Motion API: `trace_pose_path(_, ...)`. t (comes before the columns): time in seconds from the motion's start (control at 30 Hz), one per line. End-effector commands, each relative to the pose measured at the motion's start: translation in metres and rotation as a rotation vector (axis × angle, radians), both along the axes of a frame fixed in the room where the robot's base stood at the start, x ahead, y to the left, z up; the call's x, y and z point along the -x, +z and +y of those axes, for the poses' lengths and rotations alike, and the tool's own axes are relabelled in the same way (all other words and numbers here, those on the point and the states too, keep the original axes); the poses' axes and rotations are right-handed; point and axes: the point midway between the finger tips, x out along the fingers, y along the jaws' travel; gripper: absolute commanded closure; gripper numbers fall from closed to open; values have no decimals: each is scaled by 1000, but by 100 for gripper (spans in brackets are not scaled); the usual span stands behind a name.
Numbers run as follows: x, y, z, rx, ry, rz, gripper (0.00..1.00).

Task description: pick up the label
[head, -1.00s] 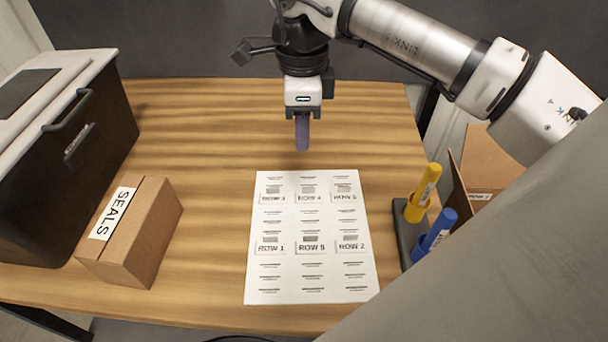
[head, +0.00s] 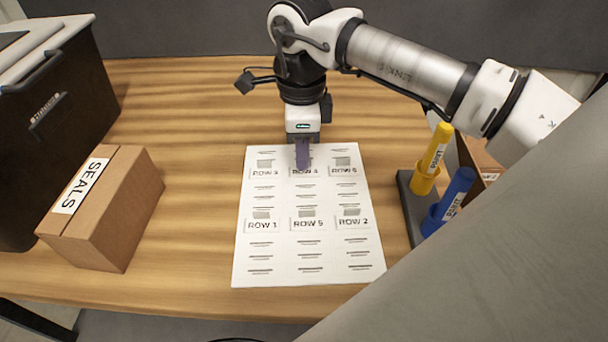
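A white sheet (head: 308,245) lies flat on the wooden table with two rows of three printed labels. The top row reads ROW 3 (head: 265,172), ROW 4 (head: 306,172) and what looks like ROW 6 (head: 344,170). The lower row reads ROW 1 (head: 262,225), what looks like ROW 5 (head: 308,225), and ROW 2 (head: 351,222). My gripper (head: 303,166) points down with its purple fingertips at the ROW 4 label, partly covering it. The fingers overlap in this view, so their gap and any contact with the paper are unclear.
A cardboard box marked SEALS (head: 122,210) and a dark case with a light lid (head: 60,95) stand at the left. At the right, a dark holder (head: 408,200) carries a yellow marker (head: 432,155) and a blue marker (head: 455,195). An open cardboard box (head: 478,155) is behind them.

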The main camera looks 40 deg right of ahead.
Motion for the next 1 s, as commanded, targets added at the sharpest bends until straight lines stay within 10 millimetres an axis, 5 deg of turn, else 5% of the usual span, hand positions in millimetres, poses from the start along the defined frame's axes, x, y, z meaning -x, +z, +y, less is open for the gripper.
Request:
trace_pose_path(0.1,0,-18,1,-1,0,1,72)
trace_pose_path(0.33,0,-17,1,-1,0,-1,72)
trace_pose_path(0.57,0,-17,1,-1,0,-1,100)
trace_pose_path(1.0,0,-16,1,-1,0,-1,100)
